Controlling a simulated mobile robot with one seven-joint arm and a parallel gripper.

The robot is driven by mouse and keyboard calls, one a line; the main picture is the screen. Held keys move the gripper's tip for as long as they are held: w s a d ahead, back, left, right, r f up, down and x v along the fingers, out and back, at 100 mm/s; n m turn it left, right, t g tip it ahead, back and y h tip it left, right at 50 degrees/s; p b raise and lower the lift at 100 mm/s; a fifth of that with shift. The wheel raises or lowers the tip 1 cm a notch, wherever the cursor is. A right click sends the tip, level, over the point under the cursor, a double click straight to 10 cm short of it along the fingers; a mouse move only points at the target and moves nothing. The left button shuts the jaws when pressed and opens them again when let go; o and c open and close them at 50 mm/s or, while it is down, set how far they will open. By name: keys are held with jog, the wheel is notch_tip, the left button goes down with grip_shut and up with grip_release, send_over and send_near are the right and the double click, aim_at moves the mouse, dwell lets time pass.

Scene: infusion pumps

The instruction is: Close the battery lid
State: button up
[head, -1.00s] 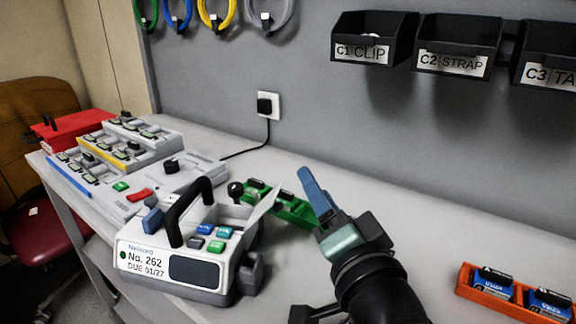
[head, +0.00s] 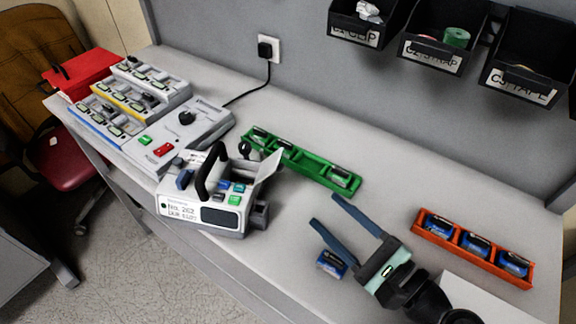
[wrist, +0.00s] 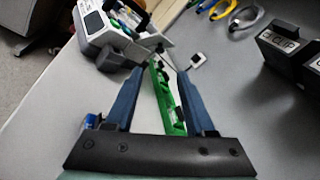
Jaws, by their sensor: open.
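The white infusion pump (head: 182,211) stands on the bench with a black carry handle and coloured buttons. Its pale battery lid (head: 268,166) stands raised and tilted at the pump's right side, so it is open. The compartment's inside is hidden. My gripper (head: 325,209) is open and empty, to the right of the pump and apart from it, its blue fingers pointing toward the upper left. In the wrist view the pump (wrist: 92,22) is beyond the fingertips, at upper left. A loose blue battery (head: 331,263) lies on the bench beside my gripper.
A green tray (head: 312,172) with batteries lies behind the pump. An orange tray (head: 433,240) with blue batteries is at right. A tester with a dial (head: 187,118), battery racks (head: 120,116) and a red box (head: 84,73) are at left. Bins hang above.

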aim_at(273, 169)
jog(key=x, duration=1.2)
jog(key=shift+p, duration=0.35)
jog(key=shift+s, duration=0.1)
grip_shut()
